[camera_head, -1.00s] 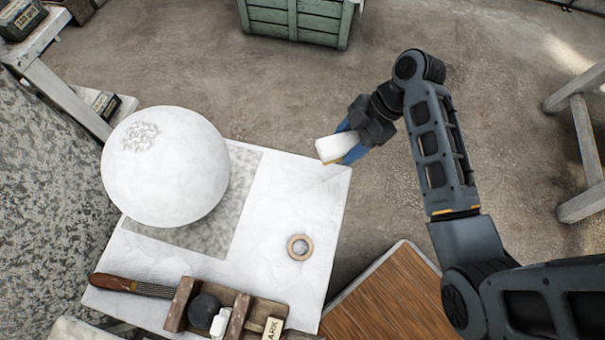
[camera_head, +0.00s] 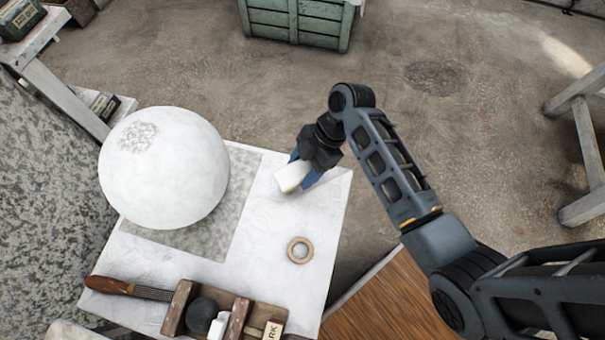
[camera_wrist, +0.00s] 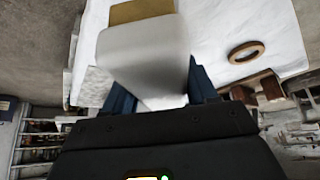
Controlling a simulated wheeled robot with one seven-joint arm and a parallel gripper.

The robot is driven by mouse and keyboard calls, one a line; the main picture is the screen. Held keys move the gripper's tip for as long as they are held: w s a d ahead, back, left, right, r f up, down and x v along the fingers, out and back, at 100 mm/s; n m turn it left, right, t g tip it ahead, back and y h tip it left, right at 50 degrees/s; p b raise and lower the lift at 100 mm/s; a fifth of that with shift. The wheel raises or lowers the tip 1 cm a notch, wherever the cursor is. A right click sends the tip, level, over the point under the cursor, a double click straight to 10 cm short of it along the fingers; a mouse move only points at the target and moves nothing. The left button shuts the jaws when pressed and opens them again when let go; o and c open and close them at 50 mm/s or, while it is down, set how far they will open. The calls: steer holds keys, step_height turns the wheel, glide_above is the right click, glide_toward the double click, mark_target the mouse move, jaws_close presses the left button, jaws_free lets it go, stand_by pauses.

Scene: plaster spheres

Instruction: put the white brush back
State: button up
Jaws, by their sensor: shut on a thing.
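The white brush (camera_head: 292,177) is a pale block with a tan underside, gripped between the blue fingers of my gripper (camera_head: 304,178). My gripper is shut on it above the upper right part of the white tabletop (camera_head: 262,215). In the wrist view the brush (camera_wrist: 146,55) fills the space between the fingers, its tan part (camera_wrist: 140,11) at the far end. A wooden ring (camera_head: 300,250) lies flat on the tabletop, below the brush in the head view. A wooden rack (camera_head: 237,325) at the table's front holds a dark ball and a white piece.
A large white plaster sphere (camera_head: 163,168) stands on a grey patch, left of my gripper. A rasp with a wooden handle (camera_head: 130,288) lies left of the rack. A green crate (camera_head: 297,20) and a stool (camera_head: 580,150) stand beyond on the floor.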

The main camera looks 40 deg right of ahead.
mark_target(303, 177)
steer(key=shift+a+f, duration=0.1)
steer(key=shift+f, duration=1.9)
steer(key=o, duration=1.3)
steer(key=shift+o, duration=0.2)
steer(key=v, duration=1.2)
steer(key=shift+w, duration=0.1)
